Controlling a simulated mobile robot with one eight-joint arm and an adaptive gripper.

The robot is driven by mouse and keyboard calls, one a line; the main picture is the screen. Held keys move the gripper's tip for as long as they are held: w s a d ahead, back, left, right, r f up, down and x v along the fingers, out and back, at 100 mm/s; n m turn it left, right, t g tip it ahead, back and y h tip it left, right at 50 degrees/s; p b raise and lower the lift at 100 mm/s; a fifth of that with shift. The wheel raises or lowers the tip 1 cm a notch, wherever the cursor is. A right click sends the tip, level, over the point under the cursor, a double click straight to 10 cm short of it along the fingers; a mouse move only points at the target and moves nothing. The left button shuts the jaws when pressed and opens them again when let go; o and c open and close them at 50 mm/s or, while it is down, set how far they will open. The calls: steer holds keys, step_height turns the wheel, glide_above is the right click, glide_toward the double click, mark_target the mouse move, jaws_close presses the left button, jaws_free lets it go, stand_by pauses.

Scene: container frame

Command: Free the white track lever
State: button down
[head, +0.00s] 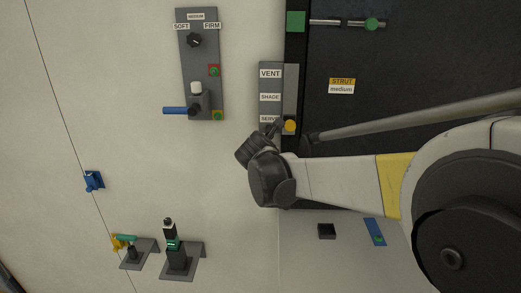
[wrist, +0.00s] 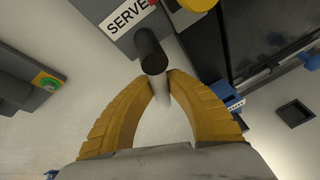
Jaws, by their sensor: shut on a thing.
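My gripper (wrist: 161,82) has its yellow fingers closed around a short white rod (wrist: 162,92) in the wrist view. A black cylindrical piece (wrist: 151,50) stands at the rod's far end, just below the SERVE label (wrist: 130,14). I take the rod for the white track lever, but the frames do not make this certain. In the head view my gripper (head: 272,130) is at the lower end of the VENT/SHADE/SERVE panel (head: 270,85), beside a yellow round knob (head: 290,125).
A SOFT/FIRM panel (head: 187,55) with a dial and blue handle (head: 175,110) is up left. Brackets (head: 184,262) with black-and-green parts stand lower left. A dark panel (head: 400,65) is right, behind my arm. Bare wall lies between the left fixtures and my gripper.

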steer(key=shift+d+f+n+h+b, duration=0.2)
steer(key=shift+d+n+h+b, duration=0.75)
steer(key=shift+n, duration=0.45)
steer(key=c, duration=1.3)
jaws_free()
steer(key=shift+s+a, duration=0.1)
steer(key=v, duration=1.2)
steer(key=shift+f, duration=0.1)
